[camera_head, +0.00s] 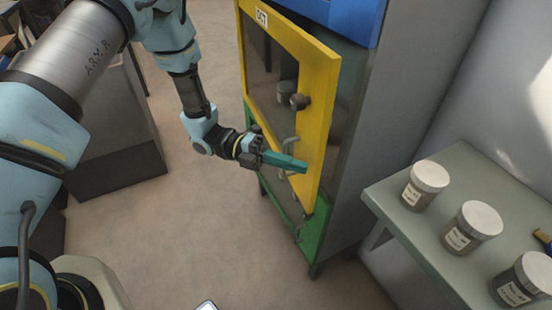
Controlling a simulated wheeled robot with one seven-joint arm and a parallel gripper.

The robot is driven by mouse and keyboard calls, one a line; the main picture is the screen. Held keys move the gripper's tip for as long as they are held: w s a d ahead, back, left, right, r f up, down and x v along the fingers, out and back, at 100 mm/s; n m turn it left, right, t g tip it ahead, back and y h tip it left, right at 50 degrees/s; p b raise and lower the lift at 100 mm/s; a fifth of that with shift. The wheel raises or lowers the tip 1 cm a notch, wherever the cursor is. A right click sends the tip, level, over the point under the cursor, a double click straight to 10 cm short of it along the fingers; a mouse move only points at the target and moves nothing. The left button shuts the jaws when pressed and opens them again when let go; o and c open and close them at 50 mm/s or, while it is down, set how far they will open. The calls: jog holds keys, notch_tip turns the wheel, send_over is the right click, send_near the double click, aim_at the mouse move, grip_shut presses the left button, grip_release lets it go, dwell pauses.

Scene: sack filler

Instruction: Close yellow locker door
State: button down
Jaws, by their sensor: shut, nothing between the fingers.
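The yellow locker door (316,120) is framed in yellow around a dark see-through panel and carries a label at its top left. It stands partly open, its right edge swung out from the grey locker body (385,125). A dark round knob (300,102) and a grey curved handle (290,143) show near its right side. My gripper (304,166) has teal fingers, shut and empty. The fingers lie in front of the lower right part of the door; I cannot tell whether they touch it.
A blue door (345,15) is above and a green door (317,228) below on the same locker. A grey-green table (400,222) with several lidded jars (472,226) stands at the right. A dark grey box (110,145) stands at the left.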

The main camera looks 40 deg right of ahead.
jog(key=shift+s+d, duration=0.2)
jog(key=shift+d, duration=0.2)
